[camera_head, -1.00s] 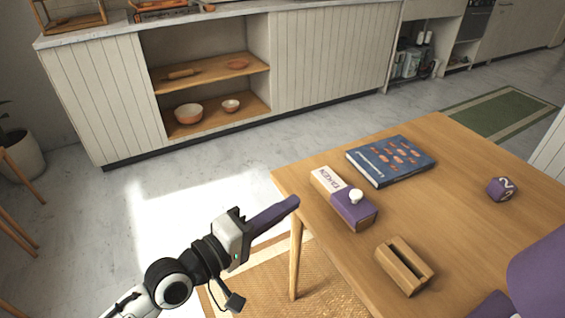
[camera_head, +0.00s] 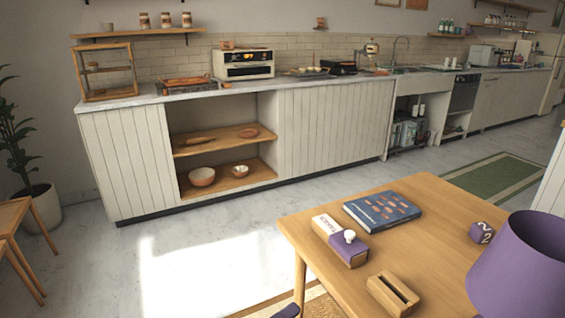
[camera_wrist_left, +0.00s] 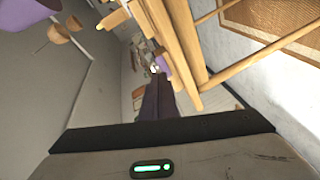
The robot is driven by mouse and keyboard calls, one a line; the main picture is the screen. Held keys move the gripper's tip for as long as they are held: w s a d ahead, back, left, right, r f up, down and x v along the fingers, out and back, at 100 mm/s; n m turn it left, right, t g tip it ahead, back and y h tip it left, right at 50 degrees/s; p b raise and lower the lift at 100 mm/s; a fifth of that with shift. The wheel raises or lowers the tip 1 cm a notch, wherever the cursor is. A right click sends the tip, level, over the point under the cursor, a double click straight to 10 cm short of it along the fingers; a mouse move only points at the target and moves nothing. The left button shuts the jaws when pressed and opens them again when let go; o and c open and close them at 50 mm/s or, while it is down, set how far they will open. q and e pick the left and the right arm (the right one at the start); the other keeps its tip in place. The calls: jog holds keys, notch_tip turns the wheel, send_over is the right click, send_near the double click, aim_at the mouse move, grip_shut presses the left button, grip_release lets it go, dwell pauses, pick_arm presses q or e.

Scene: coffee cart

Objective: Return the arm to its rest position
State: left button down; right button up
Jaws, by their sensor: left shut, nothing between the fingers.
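My left gripper (camera_head: 287,311) shows only as a dark purple tip at the bottom edge of the head view, low beside the near left side of the wooden table (camera_head: 445,245). In the left wrist view its two dark fingers (camera_wrist_left: 159,82) lie together, shut and empty. The rest of the left arm is outside the head view. My right gripper does not show.
The table carries a blue book (camera_head: 382,211), a purple and white box (camera_head: 340,242), a slotted wooden block (camera_head: 392,294), a purple die (camera_head: 482,233) and a purple lampshade (camera_head: 525,265). A counter (camera_head: 335,131) stands behind, with open floor between.

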pick_arm(q)
jog(key=s+a+f+m+g+y+p, duration=0.3)
jog(key=s+a+f+m+y, duration=0.4)
jog(key=s+a+f, duration=0.8)
jog(key=s+f+y, duration=0.2)
jog(key=s+f, duration=0.1)
jog(key=shift+s+a+f+p, duration=0.3)
jog(key=shift+a+f+p, duration=0.05)
jog(key=shift+a, duration=0.05)
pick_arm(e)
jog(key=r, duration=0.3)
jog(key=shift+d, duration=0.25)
